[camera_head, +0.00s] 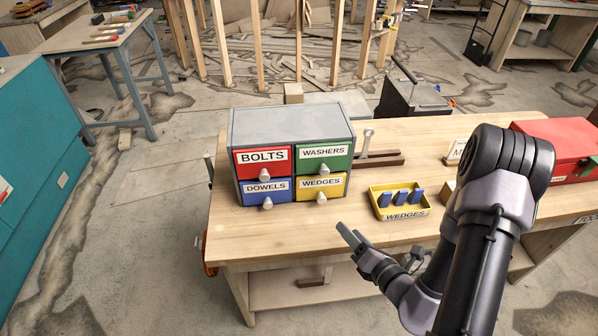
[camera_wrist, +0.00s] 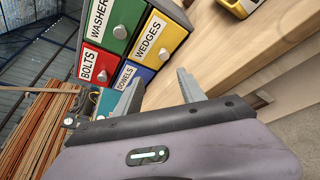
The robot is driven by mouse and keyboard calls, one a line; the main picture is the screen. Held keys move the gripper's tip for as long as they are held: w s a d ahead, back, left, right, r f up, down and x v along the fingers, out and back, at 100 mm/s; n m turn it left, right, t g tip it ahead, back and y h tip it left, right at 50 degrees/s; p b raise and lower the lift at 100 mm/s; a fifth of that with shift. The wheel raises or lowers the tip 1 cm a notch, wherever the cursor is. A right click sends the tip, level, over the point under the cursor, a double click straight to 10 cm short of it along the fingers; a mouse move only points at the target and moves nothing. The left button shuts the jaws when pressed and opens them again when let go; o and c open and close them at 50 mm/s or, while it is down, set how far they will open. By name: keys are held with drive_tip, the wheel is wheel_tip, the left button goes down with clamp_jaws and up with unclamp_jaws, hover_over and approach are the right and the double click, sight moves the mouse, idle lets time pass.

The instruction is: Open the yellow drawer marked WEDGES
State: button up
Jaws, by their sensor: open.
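The yellow drawer marked WEDGES (camera_head: 320,185) is the lower right drawer of a grey cabinet (camera_head: 290,122) on the workbench. It is shut, with a pale round knob (camera_head: 321,197) on its front. In the wrist view the yellow drawer (camera_wrist: 153,40) appears tilted, with its knob (camera_wrist: 164,54) in sight. My gripper (camera_head: 348,236) is open and empty, in front of the cabinet and below and right of the yellow drawer, apart from its knob. In the wrist view its two fingers (camera_wrist: 160,92) stand spread, pointing toward the cabinet.
The red BOLTS drawer (camera_head: 263,160), green WASHERS drawer (camera_head: 324,156) and blue DOWELS drawer (camera_head: 264,190) are shut. A yellow WEDGES tray (camera_head: 376,206) holding blue wedges sits right of the cabinet. A red toolbox (camera_head: 555,145) is at the right. The bench top (camera_head: 270,236) before the drawers is clear.

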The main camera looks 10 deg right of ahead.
sight(324, 201)
drive_tip(key=w+f+b, duration=0.1)
drive_tip(key=w+b, duration=0.1)
drive_tip(key=b, duration=0.2)
drive_tip(key=w+f+b, duration=0.2)
drive_tip(key=b, duration=0.2)
drive_tip(key=shift+a, duration=0.2)
drive_tip(key=x, duration=0.4)
drive_tip(key=b+x, duration=0.1)
drive_tip(key=x, duration=0.3)
drive_tip(key=r+b+x, duration=0.1)
drive_tip(key=x, duration=0.3)
drive_tip(key=shift+w, duration=0.15)
clamp_jaws()
